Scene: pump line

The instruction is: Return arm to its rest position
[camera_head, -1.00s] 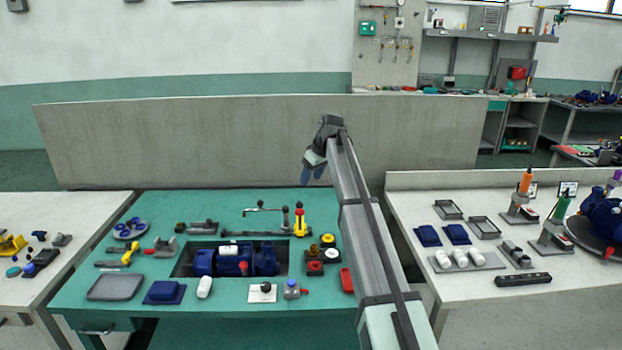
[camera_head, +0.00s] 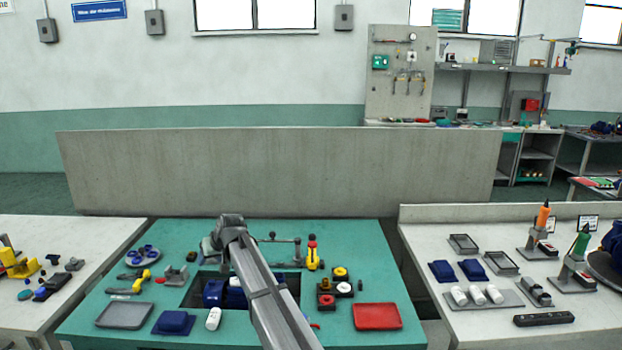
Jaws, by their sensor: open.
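My arm reaches up from the bottom middle of the head view, over the teal workbench (camera_head: 370,240). My gripper (camera_head: 210,246) is at the arm's far end, above the back left part of the bench. It is small and partly hidden behind the wrist, and I see nothing held in it. The arm crosses in front of the recess with the blue pump (camera_head: 214,293) and hides part of it.
A red tray (camera_head: 377,316), grey tray (camera_head: 124,315) and blue block (camera_head: 173,322) lie on the bench. A grey partition (camera_head: 280,170) stands at the back. Side tables flank the bench; the right one (camera_head: 430,225) holds bins and bottles.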

